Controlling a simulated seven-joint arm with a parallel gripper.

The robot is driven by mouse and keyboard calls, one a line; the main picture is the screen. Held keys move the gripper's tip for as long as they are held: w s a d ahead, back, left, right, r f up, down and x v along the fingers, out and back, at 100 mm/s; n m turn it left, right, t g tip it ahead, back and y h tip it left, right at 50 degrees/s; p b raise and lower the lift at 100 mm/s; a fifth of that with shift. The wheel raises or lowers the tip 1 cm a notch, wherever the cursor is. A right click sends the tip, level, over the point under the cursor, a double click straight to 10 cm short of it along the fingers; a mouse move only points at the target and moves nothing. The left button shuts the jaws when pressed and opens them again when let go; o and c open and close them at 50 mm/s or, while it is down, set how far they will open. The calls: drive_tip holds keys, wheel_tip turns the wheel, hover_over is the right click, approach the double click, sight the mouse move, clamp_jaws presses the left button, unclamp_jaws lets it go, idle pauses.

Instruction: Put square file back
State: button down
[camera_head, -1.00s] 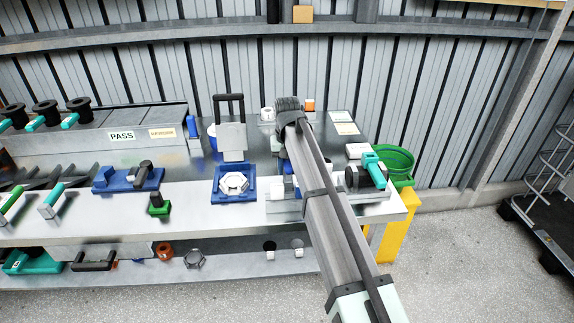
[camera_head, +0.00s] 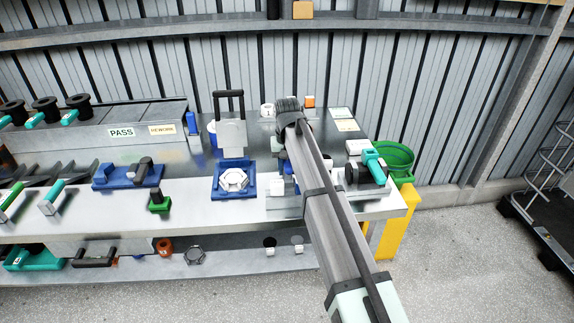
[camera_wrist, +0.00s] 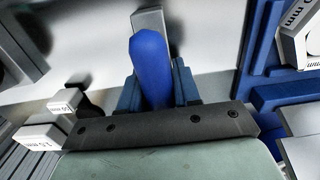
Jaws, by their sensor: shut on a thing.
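In the wrist view my gripper (camera_wrist: 158,88) is shut on a tool with a rounded blue handle (camera_wrist: 150,60), which I take to be the square file. A grey bar (camera_wrist: 149,20) continues from the handle toward the top of the view. Blue finger pads sit on both sides of the handle. In the head view my own arm reaches over the right part of the bench and hides the gripper's fingertips and most of the file. I cannot tell where the file's resting place is.
White marked blocks (camera_wrist: 42,137) sit at the wrist view's left. A blue fixture with a white hexagonal part (camera_head: 233,181) stands left of my arm. A teal-handled tool (camera_head: 374,163) and a green bin (camera_head: 398,158) are to its right. Bare bench (camera_head: 205,205) shows at the front.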

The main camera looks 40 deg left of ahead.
drive_tip(key=shift+f, duration=0.15)
idle(0.5)
drive_tip(key=c, duration=0.7)
unclamp_jaws()
drive_tip(key=shift+o, duration=0.3)
drive_tip(key=o, duration=0.6)
drive_tip(key=shift+o, duration=0.2)
drive_tip(key=shift+r, duration=4.5)
